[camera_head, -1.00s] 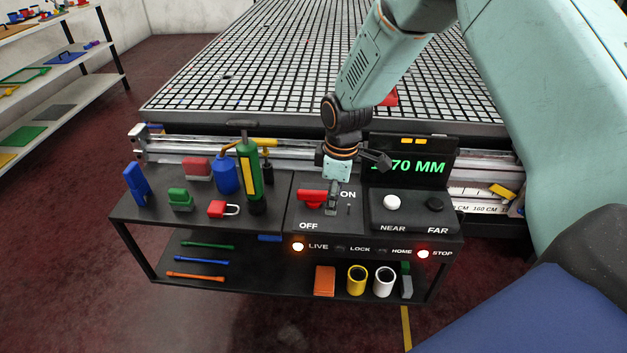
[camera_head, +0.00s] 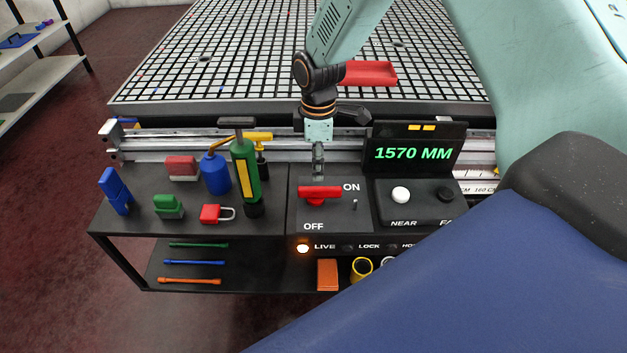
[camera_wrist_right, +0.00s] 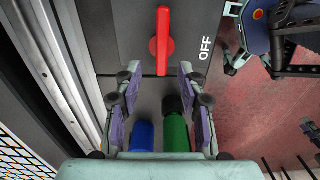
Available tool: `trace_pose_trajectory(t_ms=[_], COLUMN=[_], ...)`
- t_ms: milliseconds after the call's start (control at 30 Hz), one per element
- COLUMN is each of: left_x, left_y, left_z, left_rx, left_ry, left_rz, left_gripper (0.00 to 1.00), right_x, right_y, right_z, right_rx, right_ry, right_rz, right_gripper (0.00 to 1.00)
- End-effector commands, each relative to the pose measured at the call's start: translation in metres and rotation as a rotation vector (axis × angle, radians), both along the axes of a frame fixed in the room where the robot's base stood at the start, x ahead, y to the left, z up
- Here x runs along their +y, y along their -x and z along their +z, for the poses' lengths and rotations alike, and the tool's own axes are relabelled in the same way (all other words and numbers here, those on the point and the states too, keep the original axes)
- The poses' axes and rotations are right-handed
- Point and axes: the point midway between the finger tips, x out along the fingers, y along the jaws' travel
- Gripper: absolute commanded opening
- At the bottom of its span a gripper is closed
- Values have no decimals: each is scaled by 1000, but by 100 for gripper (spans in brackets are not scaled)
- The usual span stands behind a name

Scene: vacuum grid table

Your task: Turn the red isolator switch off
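The red isolator switch (camera_head: 320,192) is a red bar handle on a dark panel, lying level across the picture. The ON label (camera_head: 351,187) is at its upper right and the OFF label (camera_head: 313,226) below it. My right gripper (camera_head: 318,176) hangs pointing down just behind the handle, seen edge-on. In the right wrist view its two fingers (camera_wrist_right: 158,88) are apart with nothing between them, and the red handle (camera_wrist_right: 162,42) lies ahead of the fingertips. Contact cannot be told. My left gripper does not show.
The LIVE lamp (camera_head: 302,248) glows orange. The display (camera_head: 414,153) reads 1570 MM; a white NEAR button (camera_head: 400,194) is below. The grid table (camera_head: 250,60) lies behind.

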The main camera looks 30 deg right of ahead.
Motion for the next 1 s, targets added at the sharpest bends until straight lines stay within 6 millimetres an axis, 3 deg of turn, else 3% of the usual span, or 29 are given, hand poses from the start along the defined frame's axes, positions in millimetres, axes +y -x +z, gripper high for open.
trace_pose_trajectory(t_ms=[300, 500, 833, 1000], left_x=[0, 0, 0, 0], left_y=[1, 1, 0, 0], left_z=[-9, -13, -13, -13], left_rx=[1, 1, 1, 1], left_ry=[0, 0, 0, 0], left_rz=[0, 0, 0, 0], left_gripper=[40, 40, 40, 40], right_x=[1, 1, 1, 1], right_y=[5, 4, 0, -1], right_z=[-50, -70, -73, -73], right_rx=[4, 3, 1, 2], right_ry=[0, -1, -1, 0], right_rz=[-1, -1, -1, -1], right_gripper=[40, 40, 40, 27])
